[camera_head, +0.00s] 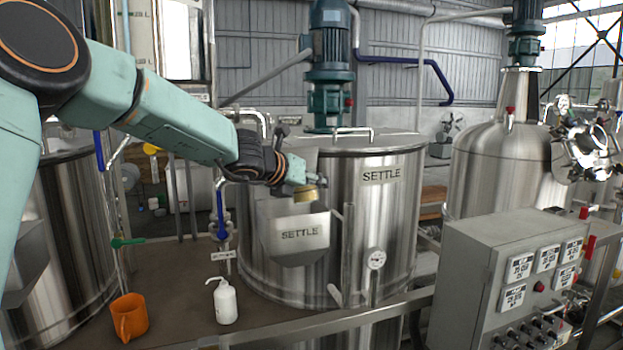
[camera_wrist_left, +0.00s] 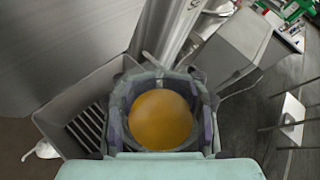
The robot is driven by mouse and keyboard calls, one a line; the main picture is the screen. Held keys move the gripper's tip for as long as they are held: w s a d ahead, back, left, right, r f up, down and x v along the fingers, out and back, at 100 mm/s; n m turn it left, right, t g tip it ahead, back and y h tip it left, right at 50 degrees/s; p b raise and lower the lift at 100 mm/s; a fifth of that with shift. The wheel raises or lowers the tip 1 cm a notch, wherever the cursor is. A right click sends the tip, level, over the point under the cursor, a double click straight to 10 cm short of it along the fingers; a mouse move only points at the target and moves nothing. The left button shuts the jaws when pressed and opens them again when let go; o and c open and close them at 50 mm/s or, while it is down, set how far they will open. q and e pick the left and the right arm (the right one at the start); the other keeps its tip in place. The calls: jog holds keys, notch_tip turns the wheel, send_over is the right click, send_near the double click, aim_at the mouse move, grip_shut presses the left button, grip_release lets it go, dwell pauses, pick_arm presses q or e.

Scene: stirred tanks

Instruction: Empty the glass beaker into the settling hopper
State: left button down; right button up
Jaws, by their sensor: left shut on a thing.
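The settling hopper (camera_head: 300,235) is a steel box labelled SETTLE on the front of a steel tank (camera_head: 385,225). My left gripper (camera_head: 297,182) is shut on the glass beaker (camera_head: 307,195), which holds amber liquid, just above the hopper's top. In the left wrist view, the gripper fingers (camera_wrist_left: 160,100) wrap around the beaker, and the round amber surface (camera_wrist_left: 160,120) shows inside it. The hopper (camera_wrist_left: 60,108), with a slotted grate, lies below and to the left of the beaker there. Any slight tilt of the beaker is hard to tell. My right gripper is not in view.
An orange mug (camera_head: 130,317) and a white wash bottle (camera_head: 225,302) stand on the bench left of the tank. A grey control box (camera_head: 475,275) stands at the right. A motor (camera_head: 331,50) rises above the tank. A vertical pipe (camera_head: 348,250) runs beside the hopper.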

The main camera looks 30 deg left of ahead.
pick_arm(q)
jog(key=shift+w+d+f, duration=0.1)
jog(key=shift+d+f, duration=0.1)
jog(key=shift+d, duration=0.05)
jog(key=shift+a+n+h, duration=0.1)
jog(key=shift+n+h, duration=0.2)
jog(key=shift+d+n+g+h, duration=0.3)
jog(key=shift+n+h, duration=0.1)
jog(key=shift+n, duration=0.1)
jog(key=shift+s+a, duration=0.1)
jog(key=shift+s, duration=0.1)
jog(key=shift+w, duration=0.1)
dwell(0.3)
jog(key=shift+n+h, duration=0.5)
